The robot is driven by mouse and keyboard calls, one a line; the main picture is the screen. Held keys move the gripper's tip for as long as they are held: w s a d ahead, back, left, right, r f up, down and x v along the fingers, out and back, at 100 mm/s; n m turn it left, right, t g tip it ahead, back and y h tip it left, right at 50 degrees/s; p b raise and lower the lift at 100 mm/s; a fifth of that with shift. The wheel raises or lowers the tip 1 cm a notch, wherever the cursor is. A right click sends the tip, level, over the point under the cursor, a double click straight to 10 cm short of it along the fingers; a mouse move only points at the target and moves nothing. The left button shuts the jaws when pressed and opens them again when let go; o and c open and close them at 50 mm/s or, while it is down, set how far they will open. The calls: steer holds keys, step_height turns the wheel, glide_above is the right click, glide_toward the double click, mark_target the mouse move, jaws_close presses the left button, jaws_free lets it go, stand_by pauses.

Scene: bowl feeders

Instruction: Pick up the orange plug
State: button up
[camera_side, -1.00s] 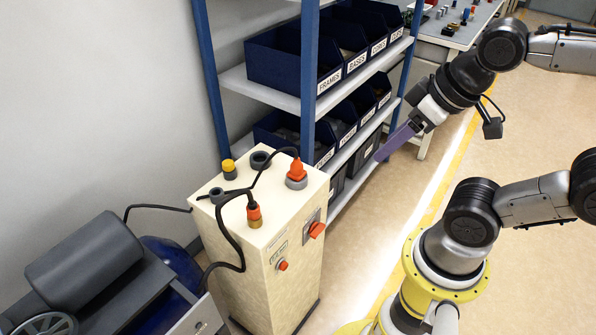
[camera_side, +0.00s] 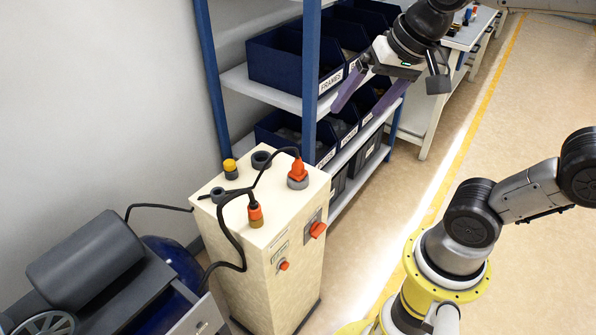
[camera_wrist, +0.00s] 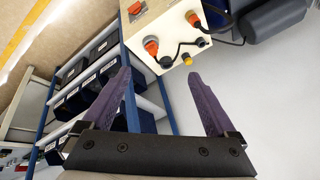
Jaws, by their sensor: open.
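The orange plug (camera_side: 297,171) stands upright in a grey socket on top of the cream cabinet, with a black cable from it. It also shows in the wrist view (camera_wrist: 151,46), beyond the fingertips. A second connector (camera_side: 255,214) with an orange collar and a brass-coloured lower part stands at the front of the cabinet top, also on the cable. My gripper (camera_side: 356,111) is open and empty, with its purple fingers spread, in front of the shelf bins. It is above and to the right of the plug, well apart from it.
The cream cabinet (camera_side: 258,262) also carries a yellow-capped part (camera_side: 230,168), empty grey rings and red front controls. The shelf rack with blue bins (camera_side: 280,64) stands behind it, its blue post (camera_side: 309,90) close by. A grey motor unit (camera_side: 85,262) is at left.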

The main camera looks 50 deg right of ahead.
steer(key=w+d+m+g, duration=0.1)
steer(key=w+m, duration=0.2)
steer(key=w, duration=0.4)
steer(key=m+g, duration=0.4)
glide_above(297, 159)
step_height(297, 159, down, 14)
steer(key=f, duration=0.9)
steer(key=shift+s+d, duration=0.1)
steer(key=shift+d, duration=0.2)
steer(key=shift+a+f, duration=0.2)
steer(key=shift+f, duration=1.1)
steer(key=shift+a+f, duration=0.15)
steer(key=shift+f, duration=1.15)
jaws_close()
